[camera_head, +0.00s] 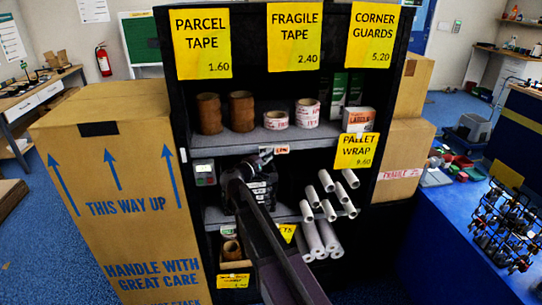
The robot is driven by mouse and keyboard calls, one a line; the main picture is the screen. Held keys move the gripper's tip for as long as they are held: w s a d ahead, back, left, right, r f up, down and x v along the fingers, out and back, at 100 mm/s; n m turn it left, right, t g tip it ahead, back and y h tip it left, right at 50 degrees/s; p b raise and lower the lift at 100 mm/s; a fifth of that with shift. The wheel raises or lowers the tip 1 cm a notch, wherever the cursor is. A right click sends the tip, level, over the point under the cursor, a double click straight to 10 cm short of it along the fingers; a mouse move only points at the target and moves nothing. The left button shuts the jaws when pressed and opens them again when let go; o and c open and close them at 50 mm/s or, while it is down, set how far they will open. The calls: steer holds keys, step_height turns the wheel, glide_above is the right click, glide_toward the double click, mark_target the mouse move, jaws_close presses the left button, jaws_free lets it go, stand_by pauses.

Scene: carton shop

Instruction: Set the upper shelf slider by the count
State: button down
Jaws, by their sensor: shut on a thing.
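The upper shelf (220,143) of the black rack has a pale front edge. A small white tag with red marks (282,149) shows on that edge. My gripper (266,154) is at the edge just left of the tag, shut on the slider there; the slider itself is mostly hidden by the dark fingers. On the shelf stand two brown tape rolls (209,113), two white rolls with red print (307,113), green boxes (338,93) and a white and red labels box (359,119).
Yellow price signs hang above, including Fragile Tape (294,36); a Pallet Wrap sign (356,151) hangs right of my gripper. White tubes (327,181) lie below. A small device with a green screen (204,173) is left. A large carton (115,190) stands beside the rack.

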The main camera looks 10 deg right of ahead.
steer(key=shift+w+a, duration=0.15)
steer(key=shift+a, duration=0.05)
steer(key=shift+c, duration=2.4)
jaws_free()
steer(key=shift+d, duration=0.1)
steer(key=shift+s, duration=0.2)
steer(key=v, duration=1.2)
steer(key=shift+w, duration=0.1)
